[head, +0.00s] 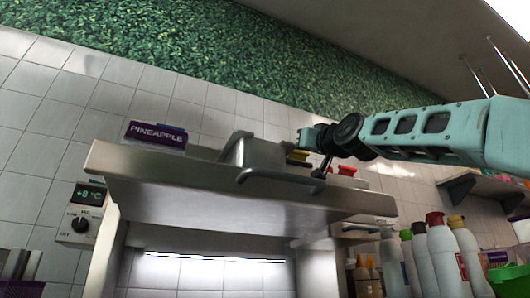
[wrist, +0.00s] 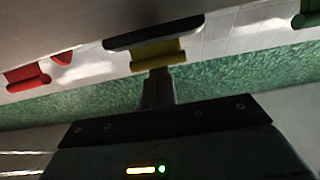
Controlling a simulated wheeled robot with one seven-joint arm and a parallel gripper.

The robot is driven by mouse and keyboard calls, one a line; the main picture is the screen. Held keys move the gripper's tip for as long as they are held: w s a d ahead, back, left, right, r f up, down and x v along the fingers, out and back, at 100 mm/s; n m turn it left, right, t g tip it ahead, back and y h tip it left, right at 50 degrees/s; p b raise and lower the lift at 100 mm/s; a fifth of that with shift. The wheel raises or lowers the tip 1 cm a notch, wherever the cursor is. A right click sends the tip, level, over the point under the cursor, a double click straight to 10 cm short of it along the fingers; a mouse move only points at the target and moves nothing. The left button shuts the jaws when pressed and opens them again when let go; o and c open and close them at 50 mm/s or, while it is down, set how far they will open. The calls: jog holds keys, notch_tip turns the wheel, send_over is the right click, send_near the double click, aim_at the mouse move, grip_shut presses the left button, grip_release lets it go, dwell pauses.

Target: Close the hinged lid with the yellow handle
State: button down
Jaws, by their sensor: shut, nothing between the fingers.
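The yellow handle (head: 298,155) shows in the head view at the right side of a raised grey metal lid (head: 262,153) on top of the steel counter. In the wrist view the yellow handle (wrist: 158,55) lies at upper centre, just beyond my fingertips, below a dark bar (wrist: 155,31). My gripper (head: 322,168) is shut and empty, close to the right of the handle in the head view. Its fingers (wrist: 158,78) reach up to the handle's edge in the wrist view. I cannot tell whether they touch it. The lid's hinge is hidden.
A PINEAPPLE label box (head: 156,137) stands on the counter (head: 200,186) at left. A bar handle (head: 280,175) runs along its front. Red handles (head: 346,170) sit just right of my gripper. Several bottles (head: 445,255) stand at lower right. A green handle (wrist: 308,18) shows in the wrist view.

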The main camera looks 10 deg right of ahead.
jog(key=shift+s+f+b, duration=0.25)
jog(key=shift+f+b, duration=0.75)
jog(key=shift+f, duration=0.15)
jog(key=shift+w+f, duration=0.1)
jog(key=shift+f, duration=0.15)
notch_tip(320, 180, up, 5)
jog(key=s+p, duration=0.1)
jog(key=p, duration=0.4)
jog(key=f+b+v, duration=0.1)
jog(key=b+v, duration=0.5)
jog(key=v, duration=0.4)
jog(key=shift+w+f, duration=0.2)
jog(key=shift+f, duration=0.05)
